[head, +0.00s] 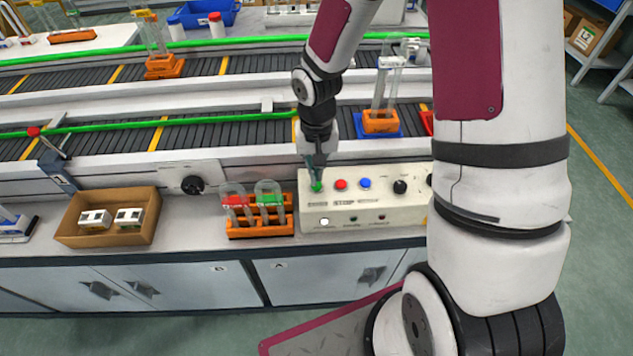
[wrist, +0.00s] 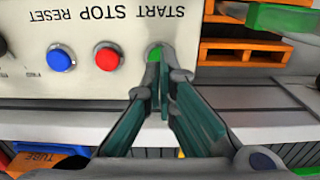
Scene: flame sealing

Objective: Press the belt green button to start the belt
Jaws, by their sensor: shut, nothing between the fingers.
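The control box (head: 345,215) is a pale panel on the bench in front of the belt. Its green button (head: 317,186) is at the left of the row, with a red button (head: 341,184) and a blue button (head: 365,183) to its right. In the wrist view the green button (wrist: 155,52) sits under the word START, partly hidden by my fingertips. My gripper (head: 317,172) is shut and empty, pointing down at the green button. In the wrist view its fingertips (wrist: 162,70) overlap the button; I cannot tell whether they touch it.
An orange rack (head: 260,230) with red-capped and green-capped tubes stands just left of the box. A cardboard box (head: 107,236) with small white items is farther left. The belt (head: 215,136) runs behind, carrying an orange tube holder (head: 380,122) on a blue base.

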